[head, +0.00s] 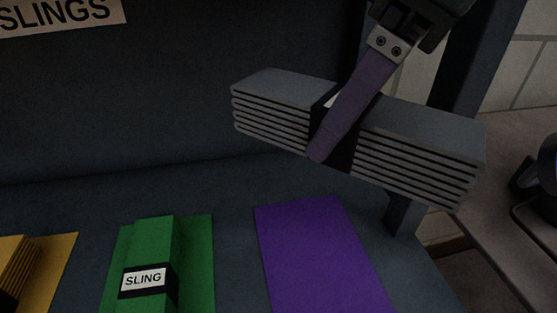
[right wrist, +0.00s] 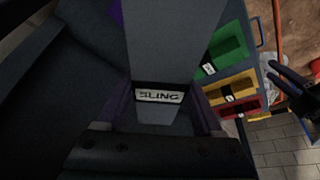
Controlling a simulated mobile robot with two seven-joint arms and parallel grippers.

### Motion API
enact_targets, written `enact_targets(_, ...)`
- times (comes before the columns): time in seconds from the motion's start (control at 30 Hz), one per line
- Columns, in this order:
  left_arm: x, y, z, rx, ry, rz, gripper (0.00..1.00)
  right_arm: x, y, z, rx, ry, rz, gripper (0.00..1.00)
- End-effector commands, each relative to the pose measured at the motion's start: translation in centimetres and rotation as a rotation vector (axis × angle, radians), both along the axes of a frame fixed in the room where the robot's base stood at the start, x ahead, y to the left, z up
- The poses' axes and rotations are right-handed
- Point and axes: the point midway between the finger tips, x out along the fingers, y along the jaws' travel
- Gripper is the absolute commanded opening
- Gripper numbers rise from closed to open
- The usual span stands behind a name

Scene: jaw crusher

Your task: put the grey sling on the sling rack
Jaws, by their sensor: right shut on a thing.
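The grey sling (head: 420,135) is a folded, layered block with a dark band. My right gripper (head: 326,138) is shut on it around the middle and holds it above the sling rack (head: 225,190), tilted down to the right in the head view. One finger covers part of the band. In the right wrist view the grey sling (right wrist: 172,50) fills the middle, its SLING label facing the camera. The purple mat (head: 320,250) on the rack is bare where it shows, below the held sling.
A green sling (head: 150,250) lies on a green mat to the left of the purple one. A yellow sling (head: 15,270) is at the lower left. A SLINGS sign (head: 60,12) hangs on the back panel. A dark post (head: 470,60) stands behind on the right.

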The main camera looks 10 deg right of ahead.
Motion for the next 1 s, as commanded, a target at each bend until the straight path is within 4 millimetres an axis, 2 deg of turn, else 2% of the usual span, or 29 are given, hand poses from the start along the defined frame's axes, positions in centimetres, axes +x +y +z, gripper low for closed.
enact_targets(0.17, -0.1, -0.1, -0.7, -0.005, 0.003, 0.003, 0.50, 0.0, 0.0, -1.8, 0.001, 0.002, 0.003, 0.00)
enact_targets(0.5, -0.4, -0.3, -3.3, -0.010, 0.012, 0.006, 0.50, -0.1, 0.0, -11.3, -0.001, 0.005, 0.001, 0.00)
enact_targets(0.6, -0.4, -0.3, -3.9, -0.010, 0.012, 0.006, 0.50, 0.0, 0.0, -13.6, 0.000, 0.003, 0.002, 0.00)
enact_targets(0.7, -0.4, -0.2, -4.2, -0.010, 0.012, 0.006, 0.50, 0.0, 0.0, -15.1, -0.001, 0.001, 0.002, 0.00)
enact_targets(0.87, -0.4, -0.2, -4.4, -0.007, 0.011, 0.005, 0.50, 0.1, 0.0, -16.1, 0.000, -0.002, 0.003, 0.00)
enact_targets(1.0, -0.4, -0.1, -5.0, -0.003, 0.012, 0.002, 0.50, 0.0, 0.0, -17.8, -0.002, 0.001, 0.002, 0.00)
